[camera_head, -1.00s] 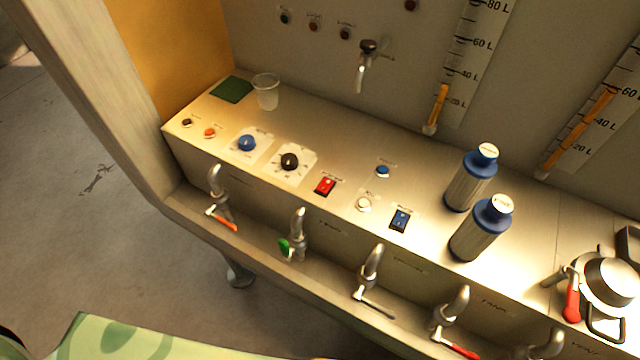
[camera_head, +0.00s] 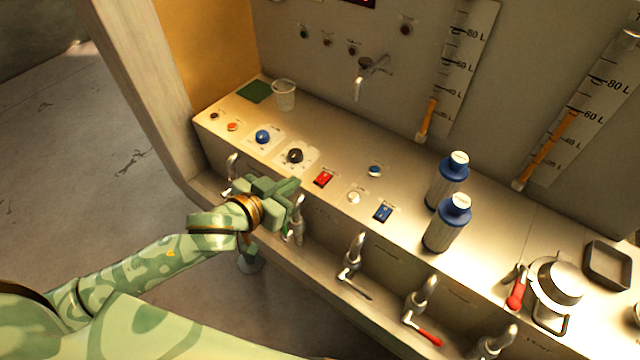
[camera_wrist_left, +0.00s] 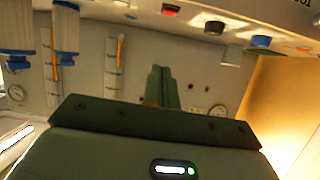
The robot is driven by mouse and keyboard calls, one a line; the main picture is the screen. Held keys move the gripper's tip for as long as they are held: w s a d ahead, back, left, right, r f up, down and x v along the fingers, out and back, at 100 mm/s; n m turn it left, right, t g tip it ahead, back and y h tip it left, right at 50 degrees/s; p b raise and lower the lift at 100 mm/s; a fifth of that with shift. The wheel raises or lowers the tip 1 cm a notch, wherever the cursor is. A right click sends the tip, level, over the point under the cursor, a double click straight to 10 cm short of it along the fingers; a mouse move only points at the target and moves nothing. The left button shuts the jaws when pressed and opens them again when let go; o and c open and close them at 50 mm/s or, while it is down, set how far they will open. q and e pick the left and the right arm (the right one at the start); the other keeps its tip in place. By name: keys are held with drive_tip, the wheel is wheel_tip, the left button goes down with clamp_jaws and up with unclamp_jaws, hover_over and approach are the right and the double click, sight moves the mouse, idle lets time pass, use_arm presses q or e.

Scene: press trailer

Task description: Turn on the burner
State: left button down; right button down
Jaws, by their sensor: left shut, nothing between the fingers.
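The steel counter (camera_head: 420,160) carries a row of controls with labels too small to read, so I cannot tell which one is the burner's. They include a blue knob (camera_head: 262,137), a black knob (camera_head: 295,155), a red rocker switch (camera_head: 323,178) and a blue rocker switch (camera_head: 383,212). My left gripper (camera_head: 294,184) is shut and empty at the counter's front edge, just left of the red switch and below the black knob. In the left wrist view its closed fingers (camera_wrist_left: 162,84) show, with the red switch (camera_wrist_left: 170,9) near the top. My right gripper is not in view.
Several taps, one here (camera_head: 355,255), line the counter's front below the controls. Two blue-capped bottles (camera_head: 447,182) stand right of the switches. A clear cup (camera_head: 284,95) stands at the back left. A pot (camera_head: 558,285) with a red handle is at far right.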

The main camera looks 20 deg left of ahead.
sight(314, 189)
use_arm(q)
drive_tip(key=shift+w+a+f, duration=0.2)
drive_tip(key=shift+a, duration=0.05)
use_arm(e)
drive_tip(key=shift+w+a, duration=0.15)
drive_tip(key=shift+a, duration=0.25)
